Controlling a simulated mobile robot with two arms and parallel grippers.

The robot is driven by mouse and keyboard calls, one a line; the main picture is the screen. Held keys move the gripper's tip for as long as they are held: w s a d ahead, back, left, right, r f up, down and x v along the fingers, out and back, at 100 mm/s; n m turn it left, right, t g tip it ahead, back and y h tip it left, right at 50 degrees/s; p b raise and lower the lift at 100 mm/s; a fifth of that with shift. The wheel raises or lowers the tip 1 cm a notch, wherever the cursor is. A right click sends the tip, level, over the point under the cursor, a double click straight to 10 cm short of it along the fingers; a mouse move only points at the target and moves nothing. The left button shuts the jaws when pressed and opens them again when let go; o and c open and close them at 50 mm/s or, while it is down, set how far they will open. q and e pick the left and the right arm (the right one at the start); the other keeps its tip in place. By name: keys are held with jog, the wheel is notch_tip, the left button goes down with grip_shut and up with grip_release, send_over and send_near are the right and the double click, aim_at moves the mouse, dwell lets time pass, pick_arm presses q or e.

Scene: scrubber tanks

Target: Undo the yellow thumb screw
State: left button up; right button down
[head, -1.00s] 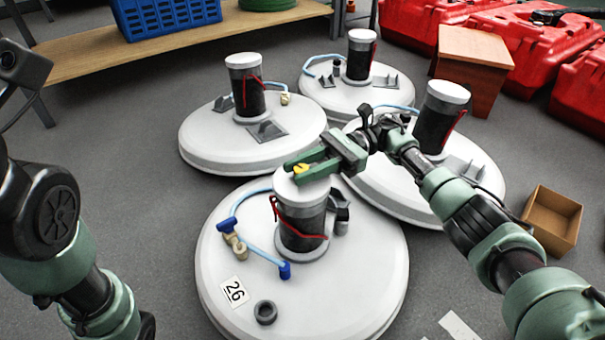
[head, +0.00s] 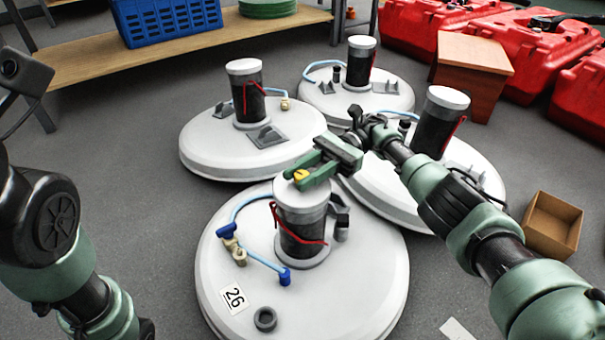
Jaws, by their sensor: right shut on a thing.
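The yellow thumb screw (head: 301,175) is at the top of the black canister (head: 301,226) on the nearest white tank lid (head: 345,285). My right gripper (head: 303,176) reaches in from the right, and its green fingers are shut on the thumb screw, just above the canister's pale cap. The fingers partly hide the screw, and I cannot tell whether it still touches the cap. My left arm shows at the left edge, but its gripper is not in view.
The nearest lid carries a blue hose with fittings (head: 232,243), a label "26" (head: 235,298) and a dark ring (head: 265,319). Several similar lids stand behind. An open cardboard box (head: 552,224) is at the right. Red cases (head: 540,50) and a wooden shelf (head: 100,53) are at the back.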

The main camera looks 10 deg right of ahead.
aim_at(301, 175)
jog(key=c, duration=1.1)
grip_release()
jog(key=shift+s+a+f, duration=0.1)
jog(key=shift+a+f, duration=0.05)
jog(key=shift+f, duration=0.15)
jog(key=shift+r, duration=0.1)
notch_tip(301, 175, up, 20)
jog(key=p, duration=1.1)
jog(key=shift+p, duration=0.3)
jog(key=shift+a, duration=0.1)
